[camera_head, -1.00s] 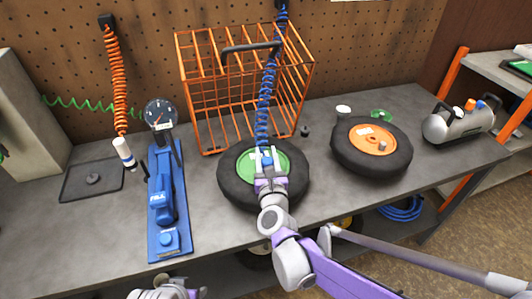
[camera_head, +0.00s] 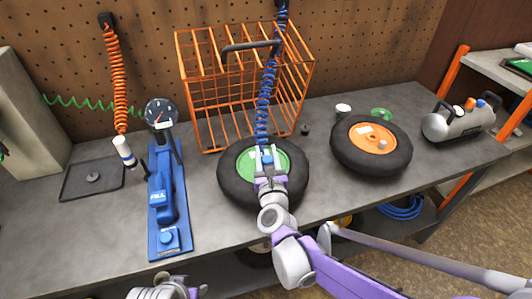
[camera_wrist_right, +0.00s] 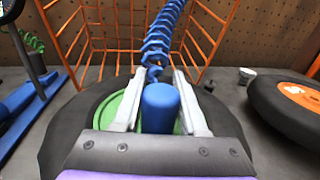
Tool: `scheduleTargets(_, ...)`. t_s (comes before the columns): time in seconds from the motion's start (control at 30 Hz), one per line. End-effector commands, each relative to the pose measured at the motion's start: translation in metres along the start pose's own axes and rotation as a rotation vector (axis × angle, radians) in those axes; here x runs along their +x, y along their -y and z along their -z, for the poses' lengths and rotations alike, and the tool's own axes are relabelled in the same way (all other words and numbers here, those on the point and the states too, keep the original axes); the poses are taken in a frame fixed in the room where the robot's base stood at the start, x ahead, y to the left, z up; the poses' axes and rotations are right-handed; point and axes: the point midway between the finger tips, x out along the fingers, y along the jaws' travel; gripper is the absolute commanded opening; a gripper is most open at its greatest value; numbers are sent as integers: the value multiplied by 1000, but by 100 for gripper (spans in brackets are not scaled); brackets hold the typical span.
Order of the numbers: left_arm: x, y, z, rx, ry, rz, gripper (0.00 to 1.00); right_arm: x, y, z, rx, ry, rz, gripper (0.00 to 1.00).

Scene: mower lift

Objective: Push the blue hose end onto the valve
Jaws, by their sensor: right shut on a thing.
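The blue coiled hose (camera_head: 264,100) hangs from the pegboard in front of the orange basket. Its blue end (camera_wrist_right: 160,107) sits between the fingers of my right gripper (camera_head: 266,160), which is shut on it. The right gripper also shows in the right wrist view (camera_wrist_right: 158,100). It holds the hose end over the green hub (camera_head: 246,163) of the left wheel (camera_head: 235,190), which lies flat on the bench. The valve is hidden by my gripper and the hose end, so I cannot tell whether they touch. My left gripper (camera_head: 165,290) shows only partly at the bottom edge.
The orange wire basket (camera_head: 205,110) stands behind the wheel. A blue pump (camera_head: 168,200) with a gauge stands to the left. A wheel with an orange hub (camera_head: 350,150) and a grey tank (camera_head: 460,122) are to the right. The bench front between the wheels is clear.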

Motion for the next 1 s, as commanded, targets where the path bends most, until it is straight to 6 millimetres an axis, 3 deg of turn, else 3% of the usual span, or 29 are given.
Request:
scheduleTargets(0.9,6,0,-4,0,2,0,50,0,0,11,0,0,0,0)
scheduleTargets(0.93,6,0,-4,0,2,0,50,0,0,11,0,0,0,43)
scheduleTargets(1.0,6,0,-3,0,2,0,50,0,0,10,0,0,0,54)
